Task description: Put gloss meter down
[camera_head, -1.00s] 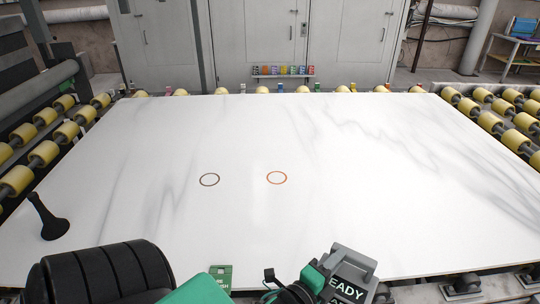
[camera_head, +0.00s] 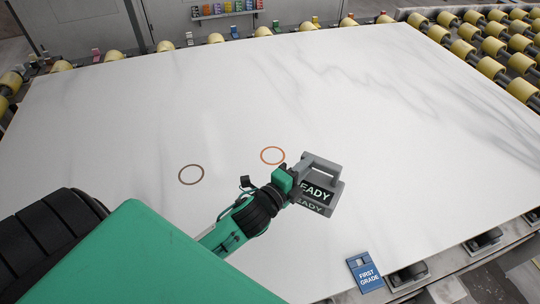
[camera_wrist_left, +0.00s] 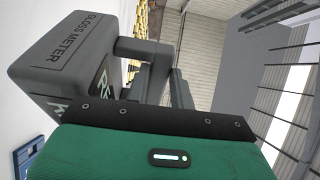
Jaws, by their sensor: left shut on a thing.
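The gloss meter (camera_head: 316,190) is a grey box with a handle and a display reading "EADY" in the part that shows. My left gripper (camera_head: 290,182) is shut on it, over the white slab (camera_head: 120,130), to the right of and below the orange ring (camera_head: 273,155). I cannot tell from the head view whether the meter touches the slab. In the left wrist view the gloss meter (camera_wrist_left: 75,50) shows its "GLOSS METER" label beside my green gripper body. A dark ring (camera_head: 191,175) lies left of the orange one. My right gripper is not in view.
A blue "FIRST GRADE" block (camera_head: 365,273) sits at the slab's front edge. Yellow rollers (camera_head: 480,40) line the right and back edges. A shelf of coloured blocks (camera_head: 227,9) hangs at the back. The slab's right half is clear.

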